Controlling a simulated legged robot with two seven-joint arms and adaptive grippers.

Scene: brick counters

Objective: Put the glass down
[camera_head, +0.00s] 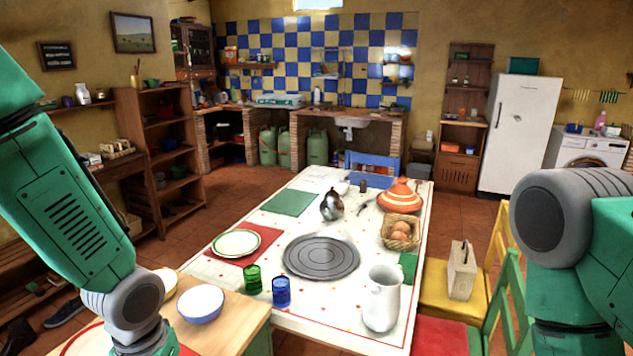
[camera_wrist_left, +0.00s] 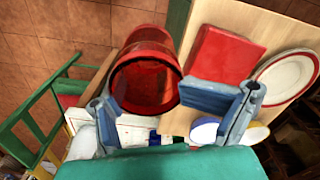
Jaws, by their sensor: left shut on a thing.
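A red glass (camera_wrist_left: 150,72) is held in my left gripper (camera_wrist_left: 146,96), which shows in the left wrist view with its blue-grey fingers on either side of the glass. In that view the glass appears at the edge of a wooden counter top (camera_wrist_left: 275,32); its height above the surface cannot be told. In the head view my left arm reaches down at the left, and the gripper and red glass are out of frame. A green glass (camera_head: 252,280) and a blue glass (camera_head: 281,292) stand on the white table (camera_head: 320,318). My right gripper is out of view.
The wooden counter also bears a red block-like thing (camera_wrist_left: 225,55), a red-rimmed plate (camera_wrist_left: 288,72) and a white-blue bowl (camera_head: 201,303). The white table holds a grey round mat (camera_head: 321,257), a white pitcher (camera_head: 382,300) and an egg basket (camera_head: 400,231). Chairs stand at right.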

